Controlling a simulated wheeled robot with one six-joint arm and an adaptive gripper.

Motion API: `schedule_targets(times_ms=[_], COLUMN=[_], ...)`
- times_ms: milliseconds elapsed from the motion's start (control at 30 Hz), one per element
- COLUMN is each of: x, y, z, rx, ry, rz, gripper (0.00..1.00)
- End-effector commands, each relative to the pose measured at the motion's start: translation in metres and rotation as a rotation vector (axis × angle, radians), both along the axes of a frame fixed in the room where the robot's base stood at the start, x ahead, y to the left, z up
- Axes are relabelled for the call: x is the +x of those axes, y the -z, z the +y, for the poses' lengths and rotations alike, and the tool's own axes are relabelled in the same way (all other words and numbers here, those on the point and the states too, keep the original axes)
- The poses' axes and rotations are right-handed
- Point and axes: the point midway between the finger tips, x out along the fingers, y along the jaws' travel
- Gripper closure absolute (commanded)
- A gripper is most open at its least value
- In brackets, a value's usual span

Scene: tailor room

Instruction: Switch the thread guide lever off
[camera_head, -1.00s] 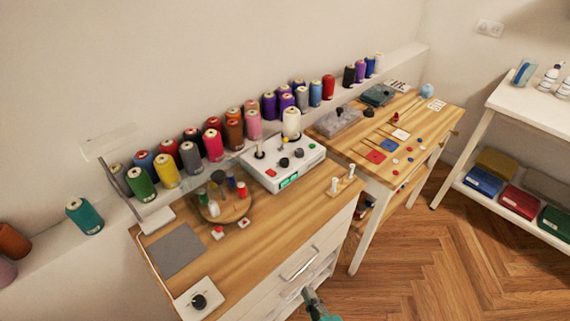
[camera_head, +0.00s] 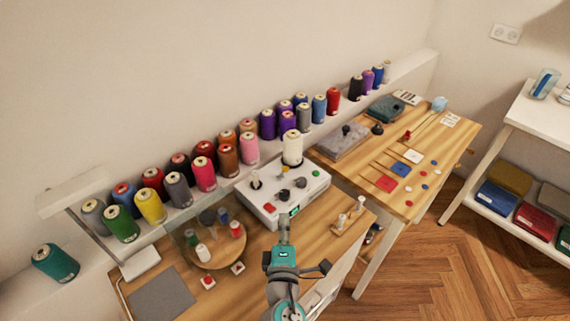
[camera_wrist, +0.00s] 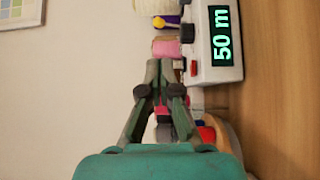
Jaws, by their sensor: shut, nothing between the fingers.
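The white thread machine (camera_head: 262,205) stands on the wooden worktop. Its top carries a short upright lever-like post (camera_head: 256,182) with a dark base, dark knobs (camera_head: 284,195), a red button (camera_head: 270,208) and a green button (camera_head: 312,172). I cannot tell for sure which part is the thread guide lever. The green display (camera_head: 295,211) is on its front; in the wrist view the display (camera_wrist: 222,35) reads 50 m, turned sideways. My gripper (camera_head: 284,219) is shut and empty, just in front of the machine near the display. In the wrist view my gripper (camera_wrist: 165,68) covers part of the background.
A white thread cone (camera_head: 292,148) stands at the machine's back. A round wooden tray (camera_head: 215,255) with small spools is to the left, and a small wooden stand (camera_head: 348,216) with white pegs to the right. Many thread spools line the shelf behind.

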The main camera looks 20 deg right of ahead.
Motion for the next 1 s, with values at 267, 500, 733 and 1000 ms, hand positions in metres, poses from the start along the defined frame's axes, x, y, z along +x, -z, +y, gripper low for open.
schedule_targets(times_ms=[267,500,733,1000], x=[0.001,0.006,0.035,0.081], y=[-0.001,-0.001,-0.002,-0.002], z=[0.0,-0.002,-0.017,-0.04], rx=[-0.003,-0.002,-0.002,-0.001], ry=[0.003,0.002,0.006,0.004], rz=[-0.001,-0.001,-0.002,-0.003], gripper=[1.0,1.0,1.0,1.0])
